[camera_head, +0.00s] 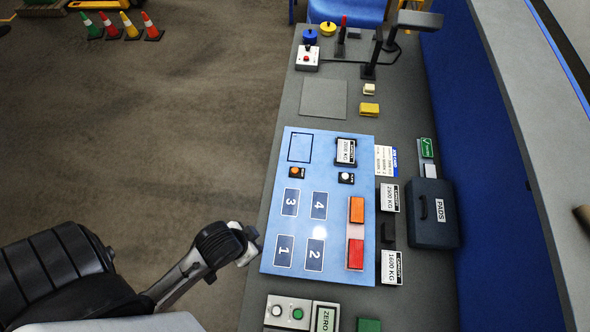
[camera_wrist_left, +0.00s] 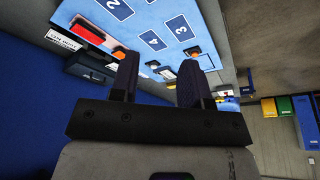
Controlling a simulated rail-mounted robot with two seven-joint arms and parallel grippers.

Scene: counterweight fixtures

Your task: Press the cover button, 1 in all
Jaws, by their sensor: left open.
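A light blue panel (camera_head: 331,187) lies on the grey bench. It carries a small orange round button (camera_head: 295,171) and a small white round button (camera_head: 346,177), each on a dark labelled base. The labels are too small to read, so I cannot tell which is the cover button. My left gripper (camera_head: 247,244) is at the bench's left edge, beside the panel's lower left corner, apart from both buttons. In the left wrist view, its fingers (camera_wrist_left: 159,62) are open with nothing between them; the orange button (camera_wrist_left: 194,51) shows beyond them. My right gripper is not in view.
Orange (camera_head: 357,210) and red (camera_head: 355,254) blocks sit on the panel's right side. A dark PADS case (camera_head: 432,212) stands to the right. A two-button box (camera_head: 288,311) and ZERO sign (camera_head: 325,318) are at the near end. Upright levers (camera_head: 374,55) stand far back.

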